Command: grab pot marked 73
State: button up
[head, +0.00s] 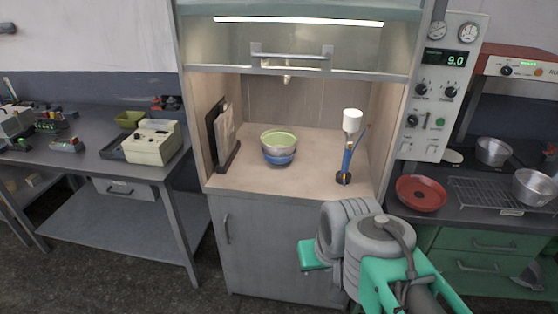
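Two metal pots are at the right. One metal pot (493,152) stands at the back of the dark counter. The other metal pot (535,188) is at the right edge, close to the wire rack. I cannot read a number on either, so I cannot tell which is marked 73. My grey and teal arm reaches in from the lower right, in front of the cabinet. Its gripper fingers do not show, and the arm is well apart from both pots.
A red pan (421,194) and a wire rack (487,195) lie on the right counter. Stacked bowls (280,149) and a blue stand (346,163) are in the fume hood. A left bench (85,172) holds a beige instrument (153,142). Floor shows at the lower left.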

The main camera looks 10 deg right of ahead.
aim_at(277, 142)
jog(key=z, duration=0.05)
jog(key=k, duration=0.75)
jog(key=u, duration=1)
jog(key=i, duration=1.7)
jog(key=z, duration=1.25)
jog(key=i, duration=1.1)
jog(key=z, duration=0.3)
